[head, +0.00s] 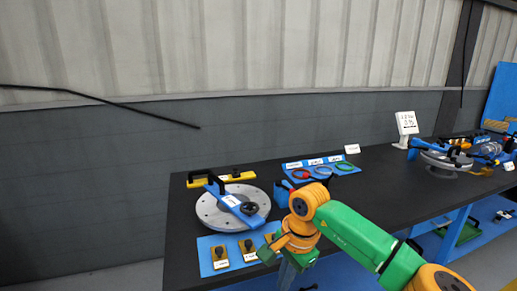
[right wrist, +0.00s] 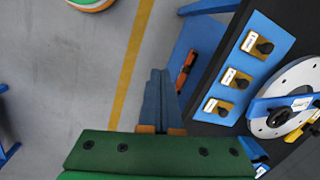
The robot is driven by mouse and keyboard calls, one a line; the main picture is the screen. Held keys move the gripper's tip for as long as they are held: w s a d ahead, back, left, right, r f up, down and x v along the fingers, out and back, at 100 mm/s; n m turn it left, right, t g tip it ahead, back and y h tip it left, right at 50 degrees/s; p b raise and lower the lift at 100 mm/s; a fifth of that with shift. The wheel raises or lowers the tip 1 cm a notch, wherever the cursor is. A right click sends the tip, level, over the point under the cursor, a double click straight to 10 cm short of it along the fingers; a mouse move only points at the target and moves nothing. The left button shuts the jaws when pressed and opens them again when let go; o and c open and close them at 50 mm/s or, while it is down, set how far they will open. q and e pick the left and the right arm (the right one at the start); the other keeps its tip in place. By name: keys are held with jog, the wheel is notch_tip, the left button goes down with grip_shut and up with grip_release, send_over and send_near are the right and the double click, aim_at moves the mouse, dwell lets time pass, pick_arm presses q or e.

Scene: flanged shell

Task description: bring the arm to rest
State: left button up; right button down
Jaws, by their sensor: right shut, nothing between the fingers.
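My right arm comes in from the right in the head view and ends over the front edge of the table. In the right wrist view my right gripper (right wrist: 160,78) has its two blue fingers together with nothing between them. They are beside the table edge, with floor and part of a blue lower shelf behind them. The round grey flanged plate (head: 215,216) lies on the table, apart from the gripper, with a blue bar and a dark knob on it; part of it shows in the right wrist view (right wrist: 262,128). My left gripper is not in view.
The black table (head: 370,185) has a blue mat (head: 232,266) with labelled yellow blocks near the arm. Behind are a yellow bar (head: 238,177) and a blue mat with coloured rings (head: 345,169). Another flanged assembly (head: 447,160) stands far right. The table middle is clear.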

jog(key=s+a+f+m+g+y, duration=0.1)
jog(key=s+a+f+m+y, duration=0.15)
jog(key=a+m+y, duration=0.4)
jog(key=s+a+f+m+y, duration=0.1)
jog(key=a+f+m+y, duration=0.2)
jog(key=a+m+y, duration=0.3)
jog(key=w+d+f+m+t, duration=0.2)
jog(key=f+m+t, duration=0.3)
jog(key=m, duration=0.4)
jog(key=w+d+f+m+t, duration=0.25)
jog(key=f+m+t, duration=0.25)
jog(key=m, duration=0.5)
jog(key=s+d+f+m+t+h, duration=0.1)
jog(key=s+d+f+m+h, duration=0.3)
jog(key=d+f+m+h, duration=0.5)
jog(key=s+d+f+m+g+h, duration=0.2)
jog(key=s+d+f+m, duration=0.3)
jog(key=s+f+m, duration=0.55)
jog(key=s+d+f+m+g+h, duration=0.1)
jog(key=s+d+f+m+g, duration=0.1)
jog(key=s, duration=0.6)
jog(key=s+d+f+m+g+h, duration=0.1)
jog(key=s+d+f+m+g, duration=0.2)
jog(key=s+f, duration=0.2)
jog(key=s+d+f+m+g+h, duration=0.1)
jog(key=s+d+f+m+g, duration=0.1)
jog(key=s, duration=1)
jog(key=shift+d+f+g, duration=0.2)
jog(key=shift+f+g, duration=0.2)
jog(key=shift+f, duration=0.35)
